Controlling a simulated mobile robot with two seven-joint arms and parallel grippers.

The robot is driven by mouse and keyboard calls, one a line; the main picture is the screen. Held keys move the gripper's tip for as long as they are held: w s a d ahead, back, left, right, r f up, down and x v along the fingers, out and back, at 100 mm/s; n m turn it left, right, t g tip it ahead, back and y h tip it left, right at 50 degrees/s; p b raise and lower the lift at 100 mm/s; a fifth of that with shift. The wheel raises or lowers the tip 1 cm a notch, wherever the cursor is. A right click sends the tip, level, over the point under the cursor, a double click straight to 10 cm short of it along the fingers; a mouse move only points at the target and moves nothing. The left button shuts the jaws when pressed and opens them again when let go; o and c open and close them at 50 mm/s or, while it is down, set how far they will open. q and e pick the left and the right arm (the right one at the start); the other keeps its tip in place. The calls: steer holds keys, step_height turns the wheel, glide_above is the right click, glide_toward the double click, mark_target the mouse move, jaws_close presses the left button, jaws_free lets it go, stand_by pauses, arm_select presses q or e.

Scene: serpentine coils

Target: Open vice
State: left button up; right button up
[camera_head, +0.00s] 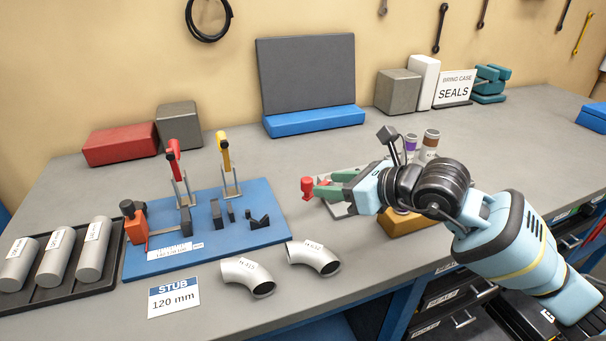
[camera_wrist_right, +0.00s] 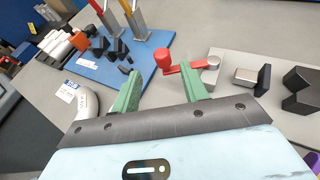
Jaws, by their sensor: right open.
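The vice has a red crank handle; its red knob shows in the head view (camera_head: 307,186) and in the wrist view (camera_wrist_right: 163,62). A grey block (camera_wrist_right: 212,68) at the crank's hub, a pale block with a dark pad (camera_wrist_right: 247,77) and a dark V-shaped block (camera_wrist_right: 302,92) stand in line to its right. My right gripper (camera_head: 330,184) is open and empty at the handle. In the wrist view, the knob shows just beyond the gap between its green fingertips (camera_wrist_right: 162,80); I cannot tell if they touch. In the head view my gripper hides much of the vice. My left gripper is out of view.
A blue fixture board (camera_head: 215,245) with clamps lies to the left. Two pipe elbows (camera_head: 250,275) and a STUB 120 mm card (camera_head: 174,297) lie near the front edge. Labelled cans (camera_head: 430,142) and an orange-yellow block (camera_head: 405,223) are close to my right wrist.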

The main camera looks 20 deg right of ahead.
mark_target(310, 181)
steer(key=shift+r+p+x, duration=0.2)
steer(key=shift+p+x, duration=0.1)
steer(key=shift+x, duration=3.4)
steer(key=shift+w, duration=0.15)
jaws_close()
